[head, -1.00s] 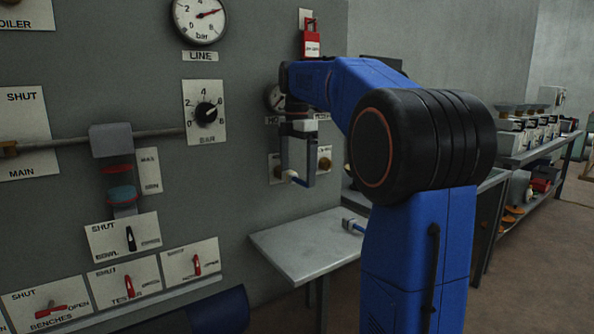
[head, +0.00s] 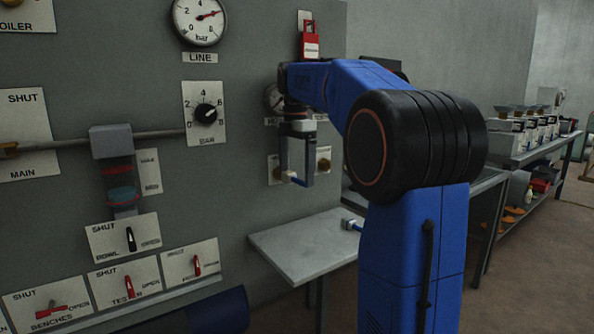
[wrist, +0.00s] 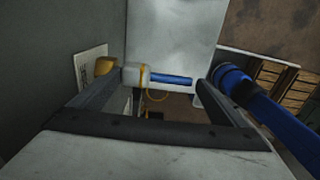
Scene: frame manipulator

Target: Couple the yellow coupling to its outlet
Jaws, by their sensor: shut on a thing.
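My gripper (wrist: 158,84) is shut on the yellow coupling (wrist: 134,75), a pale body with a yellow ring and a blue tail. In the head view my gripper (head: 296,180) hangs down in front of the panel, above the shelf's level. A brass outlet (wrist: 104,65) sticks out of the panel just left of the coupling in the wrist view. The same outlet (head: 277,173) shows left of my gripper in the head view. Coupling and outlet look close and roughly in line; I cannot tell whether they touch.
A second brass outlet (head: 324,165) is on the panel to the right. A grey shelf (head: 300,245) stands below, with another blue-tailed coupling (head: 352,224) at its right end. Gauges, knobs and valve levers cover the panel to the left.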

